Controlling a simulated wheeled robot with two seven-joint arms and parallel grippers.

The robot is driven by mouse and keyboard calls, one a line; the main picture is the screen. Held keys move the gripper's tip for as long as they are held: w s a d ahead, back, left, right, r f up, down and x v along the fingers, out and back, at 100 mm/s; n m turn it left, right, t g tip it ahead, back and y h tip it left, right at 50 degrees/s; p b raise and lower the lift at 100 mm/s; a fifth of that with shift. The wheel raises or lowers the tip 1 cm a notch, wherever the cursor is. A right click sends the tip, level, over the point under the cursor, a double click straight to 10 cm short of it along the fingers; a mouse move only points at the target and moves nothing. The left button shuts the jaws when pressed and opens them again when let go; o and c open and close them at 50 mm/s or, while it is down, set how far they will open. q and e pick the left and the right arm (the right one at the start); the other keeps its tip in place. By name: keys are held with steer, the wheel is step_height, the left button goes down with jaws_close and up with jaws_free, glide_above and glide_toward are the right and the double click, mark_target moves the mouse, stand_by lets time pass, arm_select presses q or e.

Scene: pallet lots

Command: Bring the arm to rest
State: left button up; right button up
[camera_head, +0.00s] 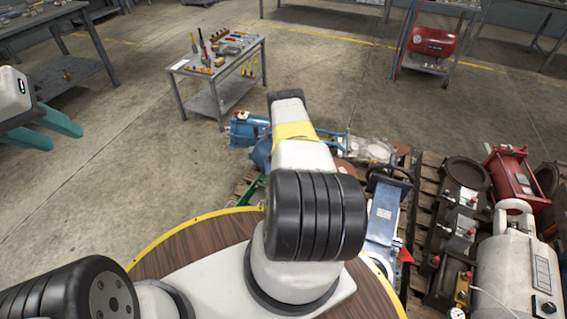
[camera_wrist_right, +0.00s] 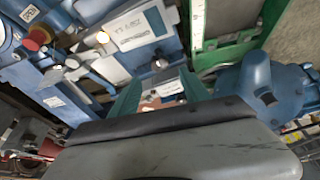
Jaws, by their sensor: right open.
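My left gripper (camera_head: 62,137) shows at the left edge of the head view. Its two teal fingers are apart and empty, over bare floor. My right arm (camera_head: 300,155) rises in the middle of the head view, with a yellow band near its far end. It reaches out over the machines, and its gripper is hidden behind the arm there. In the right wrist view, the grey body of my right gripper (camera_wrist_right: 175,152) fills the bottom, close to blue and green machinery.
Several machines stand close together on wooden pallets at the right: a blue unit (camera_head: 384,212), a red one (camera_head: 511,172) and a pale tank (camera_head: 517,262). A tool table (camera_head: 213,97) and a red compressor (camera_head: 433,42) stand farther back. The floor at left is clear.

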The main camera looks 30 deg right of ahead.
stand_by(0.4)
